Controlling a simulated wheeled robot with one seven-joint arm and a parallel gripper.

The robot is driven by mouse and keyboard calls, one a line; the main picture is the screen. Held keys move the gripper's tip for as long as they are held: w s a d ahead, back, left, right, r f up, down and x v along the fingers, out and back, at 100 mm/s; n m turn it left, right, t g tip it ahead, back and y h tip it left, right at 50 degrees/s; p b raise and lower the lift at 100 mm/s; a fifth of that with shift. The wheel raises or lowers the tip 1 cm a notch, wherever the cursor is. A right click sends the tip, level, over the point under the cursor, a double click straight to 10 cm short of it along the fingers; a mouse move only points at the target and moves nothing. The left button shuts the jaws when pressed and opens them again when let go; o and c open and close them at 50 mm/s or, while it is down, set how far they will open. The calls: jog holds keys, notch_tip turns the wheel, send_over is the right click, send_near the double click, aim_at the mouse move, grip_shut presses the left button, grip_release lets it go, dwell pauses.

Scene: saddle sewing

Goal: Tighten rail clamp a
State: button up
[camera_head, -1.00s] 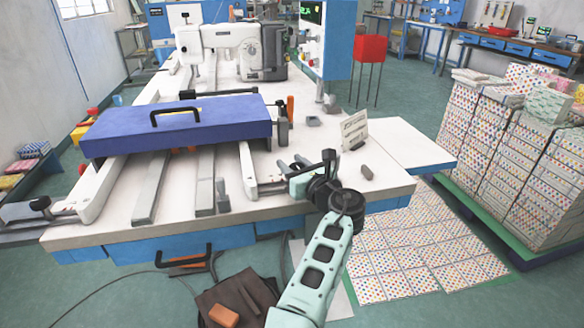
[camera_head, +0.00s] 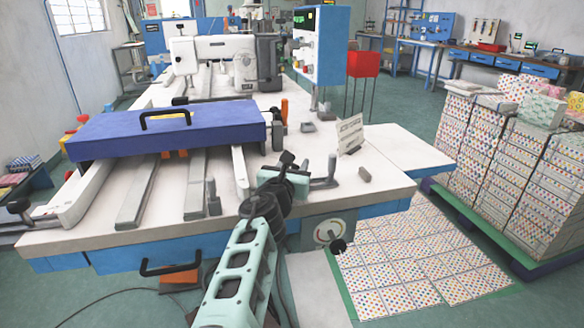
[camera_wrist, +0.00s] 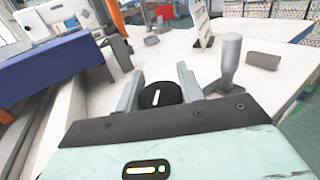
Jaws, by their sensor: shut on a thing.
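In the wrist view a round black knob (camera_wrist: 158,96) with a white mark sits between the two grey fingers of my gripper (camera_wrist: 158,88). The fingers are shut on it. In the head view my gripper (camera_head: 285,174) is low over the front right of the white table, at the near end of the right-hand rail (camera_head: 240,172). My gripper and arm hide most of the clamp there. The left-hand rail (camera_head: 80,203) has another black clamp knob (camera_head: 19,206) at its near end.
A grey upright handle (camera_head: 331,170) stands close right of my gripper; it also shows in the wrist view (camera_wrist: 230,62). A blue cover (camera_head: 165,130) lies across the rails. A small sign (camera_head: 349,135) and grey block (camera_head: 364,174) are at right. A dial (camera_head: 329,231) is on the table front.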

jog(key=shift+d+m+g+h, duration=0.1)
jog(key=shift+m+g+h, duration=0.3)
jog(key=shift+m+h, duration=0.55)
jog(key=shift+h, duration=0.35)
jog(key=o, duration=1)
jog(key=shift+s, duration=0.1)
